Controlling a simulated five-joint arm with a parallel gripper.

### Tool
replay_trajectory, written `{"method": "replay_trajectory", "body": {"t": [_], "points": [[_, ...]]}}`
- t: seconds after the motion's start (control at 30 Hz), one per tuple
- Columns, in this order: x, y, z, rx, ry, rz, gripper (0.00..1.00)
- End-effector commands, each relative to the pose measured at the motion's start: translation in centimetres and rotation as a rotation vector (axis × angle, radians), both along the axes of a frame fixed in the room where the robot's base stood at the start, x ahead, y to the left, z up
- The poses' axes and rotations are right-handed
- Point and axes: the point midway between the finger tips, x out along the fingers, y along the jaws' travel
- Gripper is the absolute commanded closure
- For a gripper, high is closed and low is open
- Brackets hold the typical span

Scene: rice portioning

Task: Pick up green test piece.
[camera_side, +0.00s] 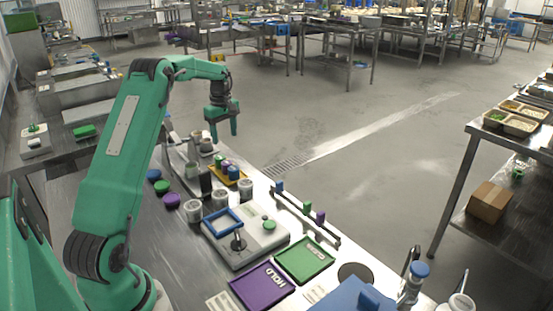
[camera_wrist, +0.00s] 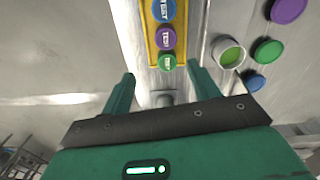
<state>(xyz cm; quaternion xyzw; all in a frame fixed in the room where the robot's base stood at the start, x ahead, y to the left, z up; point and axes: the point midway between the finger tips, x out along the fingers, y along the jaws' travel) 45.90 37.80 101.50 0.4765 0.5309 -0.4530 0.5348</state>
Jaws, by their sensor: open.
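The green test piece (camera_wrist: 167,62) is a round-topped piece with lettering, at the near end of a yellow tray (camera_wrist: 152,30) in the wrist view. A purple test piece (camera_wrist: 165,39) and a blue test piece (camera_wrist: 163,10) stand in line beyond it. In the side view the green piece (camera_side: 218,159) is at the back of the row in the yellow tray (camera_side: 243,180). My gripper (camera_side: 222,132) is open and empty, above and behind the tray, pointing down. In the wrist view its fingertips (camera_wrist: 161,76) are spread either side of the tray's line, apart from the green piece.
Blue (camera_side: 153,175), green (camera_side: 162,187) and purple (camera_side: 172,200) lids lie left of the tray. White jars (camera_side: 192,210) stand near it. A scale-like device (camera_side: 265,238), a purple HOLD tray (camera_side: 262,287) and a green tray (camera_side: 304,260) are in front. A rail (camera_side: 290,204) with coloured blocks runs along the right edge.

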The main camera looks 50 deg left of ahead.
Motion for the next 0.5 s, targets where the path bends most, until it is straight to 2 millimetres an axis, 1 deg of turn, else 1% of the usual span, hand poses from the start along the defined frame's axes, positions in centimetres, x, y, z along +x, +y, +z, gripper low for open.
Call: {"method": "replay_trajectory", "body": {"t": [0.03,0.1,0.2,0.3,0.5], "points": [[-0.2,1.0,-1.0,-0.007,0.009,0.032,0.39],[-0.4,1.9,-2.0,-0.014,0.015,0.07,0.39],[-0.7,2.9,-2.9,-0.02,0.022,0.107,0.39],[-0.8,3.3,-3.4,-0.023,0.024,0.124,0.39],[-0.8,3.4,-3.6,-0.023,0.025,0.127,0.39]]}}
